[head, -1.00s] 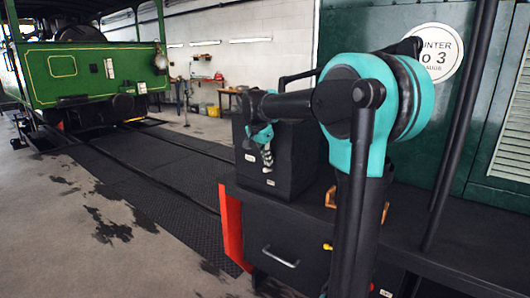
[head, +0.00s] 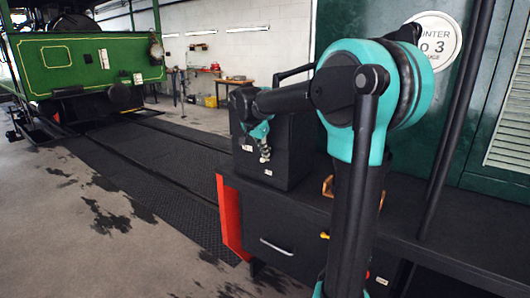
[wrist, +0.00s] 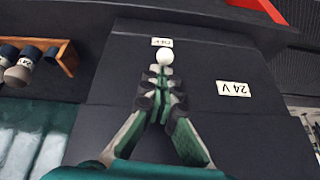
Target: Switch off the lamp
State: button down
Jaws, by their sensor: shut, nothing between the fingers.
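A black box (head: 290,150) with small white labels stands on the dark bench. My gripper (head: 264,155) is at its front face, pointing down. In the wrist view my gripper (wrist: 160,75) is shut and empty, with its fingertips just short of a small white ball-shaped knob (wrist: 166,57) on the box face (wrist: 215,125). Whether they touch it, I cannot tell. A label reading 24 V (wrist: 233,89) is right of the knob, and another label (wrist: 162,42) lies just beyond it. No lit lamp is clearly identifiable.
A wooden rack (wrist: 40,62) with cups sits left of the box in the wrist view. A drawer with a metal handle (head: 277,247) and a red panel edge (head: 232,220) are below the box. A green locomotive (head: 85,65) stands at the left.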

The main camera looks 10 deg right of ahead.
jog(key=shift+s+a+f+t+h, duration=0.2)
jog(key=shift+t+h, duration=0.1)
jog(key=shift+t, duration=0.1)
jog(key=shift+s+a+f+t+h, duration=0.15)
jog(key=shift+a+f+t+h, duration=0.05)
jog(key=shift+t+h, duration=0.3)
jog(key=shift+s+a+f+t+h, duration=0.15)
jog(key=shift+f+t+h, duration=0.1)
jog(key=shift+t+h, duration=0.2)
jog(key=shift+s+a+f+t+h, duration=0.15)
jog(key=shift+f+t+h, duration=0.1)
jog(key=shift+t+h, duration=0.2)
jog(key=shift+w+d, duration=0.1)
jog(key=shift+d, duration=0.05)
jog(key=shift+w+d+r, duration=0.4)
